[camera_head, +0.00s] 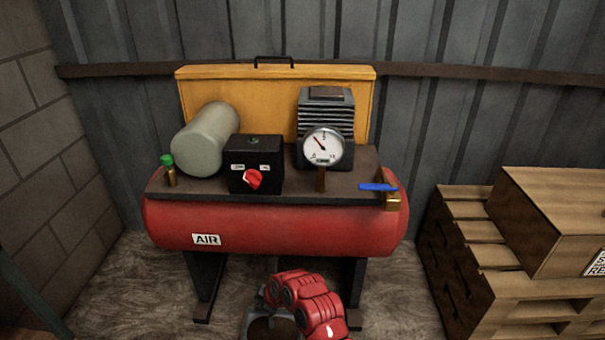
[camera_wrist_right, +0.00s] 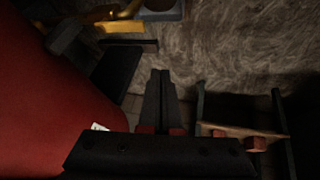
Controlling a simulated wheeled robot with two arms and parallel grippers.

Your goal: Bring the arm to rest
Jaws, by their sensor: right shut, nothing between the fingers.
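My right arm (camera_head: 305,302) shows as red rounded links at the bottom centre of the head view, low in front of the compressor. In the head view I cannot make out its fingers. In the right wrist view my right gripper (camera_wrist_right: 161,75) has its two dark fingers together, with nothing between them. The red tank (camera_wrist_right: 45,105) fills the left of that view, beside the gripper; I see no contact at the fingertips. My left gripper is in neither view.
The red air tank (camera_head: 275,228) stands on dark legs ahead. On its top plate are a black box with a red knob (camera_head: 253,180), a gauge (camera_head: 323,146), and a blue-handled valve (camera_head: 378,187). Wooden pallets (camera_head: 470,250) and a crate (camera_head: 560,210) stand right. Floor (camera_head: 395,300) is bare between.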

